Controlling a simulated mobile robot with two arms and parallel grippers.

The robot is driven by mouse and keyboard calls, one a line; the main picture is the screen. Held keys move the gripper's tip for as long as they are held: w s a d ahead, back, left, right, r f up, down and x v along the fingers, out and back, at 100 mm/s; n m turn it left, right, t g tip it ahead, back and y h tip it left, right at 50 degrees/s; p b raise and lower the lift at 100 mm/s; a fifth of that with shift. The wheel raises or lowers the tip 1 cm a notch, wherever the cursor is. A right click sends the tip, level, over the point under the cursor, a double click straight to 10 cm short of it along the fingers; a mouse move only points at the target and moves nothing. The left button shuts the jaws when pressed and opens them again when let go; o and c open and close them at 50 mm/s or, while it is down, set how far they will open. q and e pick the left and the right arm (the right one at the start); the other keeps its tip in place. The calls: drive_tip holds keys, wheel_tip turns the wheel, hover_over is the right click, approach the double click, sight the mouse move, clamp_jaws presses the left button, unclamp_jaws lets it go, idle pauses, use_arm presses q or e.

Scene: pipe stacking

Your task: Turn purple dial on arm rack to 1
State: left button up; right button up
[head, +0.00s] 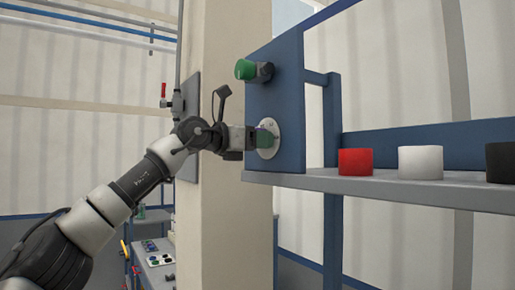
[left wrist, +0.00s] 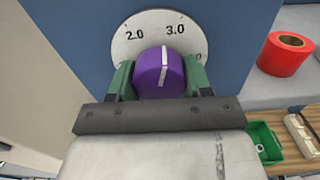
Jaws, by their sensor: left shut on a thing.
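The purple dial (left wrist: 152,76) sits on a round white plate (left wrist: 128,48) on the blue side panel of the rack (head: 287,105). The plate reads 2.0 and 3.0, plus a partly hidden number ending in 0 at right. The dial's white line points up between 2.0 and 3.0, nearer 3.0. My left gripper (left wrist: 160,80) is shut on the dial, one green finger on each side. In the head view my left gripper (head: 261,139) reaches the plate from the left and mostly hides the dial. My right gripper is not in view.
A green knob (head: 245,69) sticks out of the panel above the dial. A red roll (head: 355,161), a white cylinder (head: 420,162) and a black one (head: 500,162) stand on the grey shelf (head: 390,187). A beige pillar (head: 225,215) stands behind my arm. A green bin (left wrist: 264,142) lies below right.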

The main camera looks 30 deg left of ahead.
use_arm(q)
drive_tip(key=n+b, duration=0.2)
drive_tip(key=n, duration=0.2)
drive_tip(key=shift+n+b, duration=0.3)
drive_tip(key=shift+b, duration=0.05)
drive_tip(key=n+b, duration=0.1)
drive_tip(key=n, duration=0.4)
drive_tip(key=shift+s+d+r+b, duration=0.1)
drive_tip(key=shift+b, duration=0.3)
drive_tip(key=n+b, duration=0.1)
drive_tip(key=n, duration=0.4)
drive_tip(key=shift+r+n, duration=0.15)
drive_tip(key=shift+n, duration=0.25)
drive_tip(key=n+b, duration=0.1)
drive_tip(key=n, duration=0.4)
drive_tip(key=shift+r+n, duration=0.1)
drive_tip(key=shift+n, duration=0.3)
drive_tip(key=o, duration=0.9)
drive_tip(key=shift+s+b, duration=0.15)
drive_tip(key=shift+b, duration=0.2)
